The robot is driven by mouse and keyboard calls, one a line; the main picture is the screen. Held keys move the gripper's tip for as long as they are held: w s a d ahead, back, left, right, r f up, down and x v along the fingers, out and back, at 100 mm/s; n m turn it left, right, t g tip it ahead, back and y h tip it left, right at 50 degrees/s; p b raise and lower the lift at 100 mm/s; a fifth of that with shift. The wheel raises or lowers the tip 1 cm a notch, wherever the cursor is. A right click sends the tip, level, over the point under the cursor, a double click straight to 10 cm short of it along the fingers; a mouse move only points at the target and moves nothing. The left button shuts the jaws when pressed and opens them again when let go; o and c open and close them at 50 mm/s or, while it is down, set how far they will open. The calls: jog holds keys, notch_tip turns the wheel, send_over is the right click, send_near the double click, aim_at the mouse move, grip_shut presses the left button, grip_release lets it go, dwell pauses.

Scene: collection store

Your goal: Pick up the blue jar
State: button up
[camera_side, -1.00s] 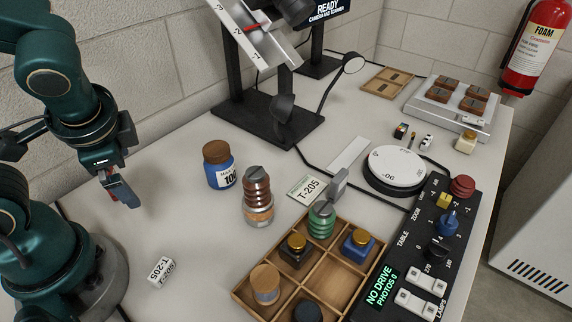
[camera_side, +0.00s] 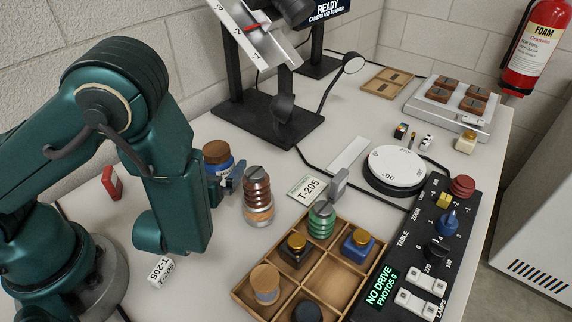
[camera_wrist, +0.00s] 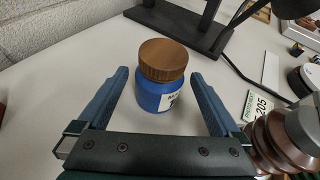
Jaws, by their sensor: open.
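The blue jar (camera_wrist: 151,95) has a brown ribbed lid and a white label. It stands upright on the table. In the wrist view my gripper (camera_wrist: 162,90) is open, with one blue finger on each side of the jar and visible gaps between fingers and jar. In the side view the jar's brown lid (camera_side: 216,152) shows behind my arm, which hides part of the jar. One fingertip of my gripper (camera_side: 233,180) shows at the jar's right, between it and the brown ribbed insulator.
The brown ribbed insulator (camera_side: 257,190) stands close to the right of my gripper. A wooden tray (camera_side: 339,290) with several items lies in front. A black stand base (camera_side: 262,122) is behind the jar. A white T-205 block (camera_side: 160,270) lies near my base.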

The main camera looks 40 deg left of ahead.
aim_at(225, 160)
jog(key=shift+f+m, duration=0.3)
jog(key=shift+w+a+f, duration=0.1)
jog(key=shift+f, duration=0.05)
jog(key=shift+x, duration=2.3)
jog(key=c, duration=1.4)
